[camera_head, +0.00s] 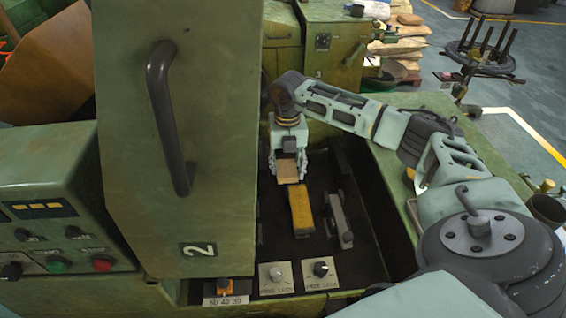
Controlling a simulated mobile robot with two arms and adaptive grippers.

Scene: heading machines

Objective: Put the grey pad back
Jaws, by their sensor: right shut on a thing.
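My right gripper (290,152) reaches down into the dark bay of the green machine and is shut on a small tan-topped block (288,171). The gripper hides the block's far end. I cannot tell whether this block is the grey pad. A yellow-brown block (301,210) lies in the bay just in front of it. A narrow grey bar (338,218) lies to the right of the yellow block, with dark parts along it. My left gripper is not in view.
A tall green door (215,130) with a dark handle (168,115) stands left of the bay. Two knob plates (276,278) (319,272) sit at the bay's front edge. A control panel (60,240) is at far left.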

